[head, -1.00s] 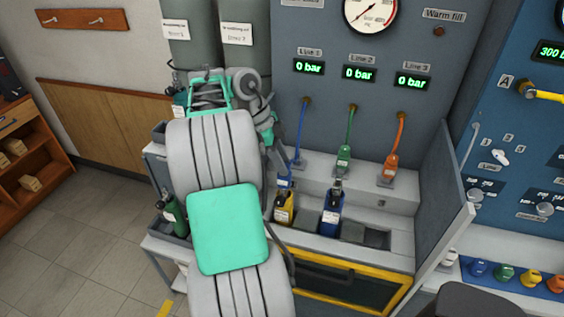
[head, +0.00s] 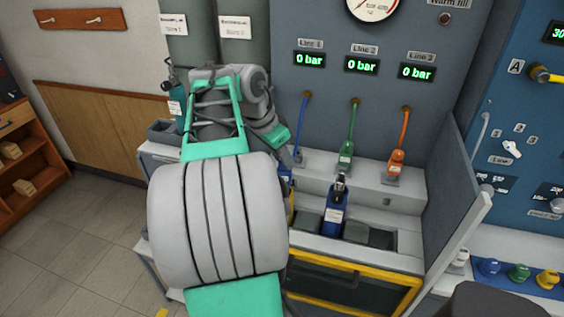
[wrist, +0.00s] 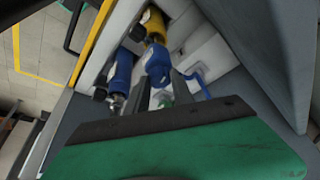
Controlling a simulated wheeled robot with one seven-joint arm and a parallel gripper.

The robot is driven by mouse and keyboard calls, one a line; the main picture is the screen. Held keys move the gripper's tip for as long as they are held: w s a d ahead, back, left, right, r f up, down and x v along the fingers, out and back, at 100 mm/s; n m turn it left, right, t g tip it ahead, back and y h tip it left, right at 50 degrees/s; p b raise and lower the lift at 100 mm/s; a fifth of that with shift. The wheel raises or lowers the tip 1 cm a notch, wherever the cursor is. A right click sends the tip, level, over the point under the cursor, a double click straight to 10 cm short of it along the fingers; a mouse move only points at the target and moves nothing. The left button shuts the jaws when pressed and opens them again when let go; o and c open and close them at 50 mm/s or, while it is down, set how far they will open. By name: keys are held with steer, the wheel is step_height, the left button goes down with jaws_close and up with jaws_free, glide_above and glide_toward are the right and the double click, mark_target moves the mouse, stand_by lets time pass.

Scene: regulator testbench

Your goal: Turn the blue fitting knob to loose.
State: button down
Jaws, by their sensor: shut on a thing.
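The blue fitting knob (wrist: 157,62) shows in the wrist view at the tips of my gripper (wrist: 160,80). The two dark fingers are shut on it, one at each side. The blue hose (wrist: 203,85) curves away beside it. In the head view the blue hose (head: 302,125) runs down the panel under Line 1. A little blue of the fitting (head: 286,176) shows at the edge of my arm, which hides most of it and the fingers. Any loose or tight marking cannot be read.
A blue bottle (head: 335,208) stands in the bench rack. A yellow bottle (wrist: 153,25) shows in the wrist view. The green fitting (head: 346,155) and orange fitting (head: 395,163) stand to the right. All line displays read 0 bar. A grey side panel (head: 450,215) bounds the bench right.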

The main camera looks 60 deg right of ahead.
steer(key=shift+s+n+b, duration=0.1)
steer(key=shift+n+b, duration=0.35)
steer(key=shift+n, duration=0.15)
steer(key=shift+n+t+b, duration=0.3)
steer(key=shift+n+t, duration=0.1)
steer(key=shift+n, duration=0.1)
stand_by(0.7)
steer(key=c, duration=1.1)
jaws_free()
steer(key=shift+r, duration=0.1)
steer(key=p+v, duration=0.2)
steer(key=v, duration=0.5)
steer(key=shift+a+r, duration=0.25)
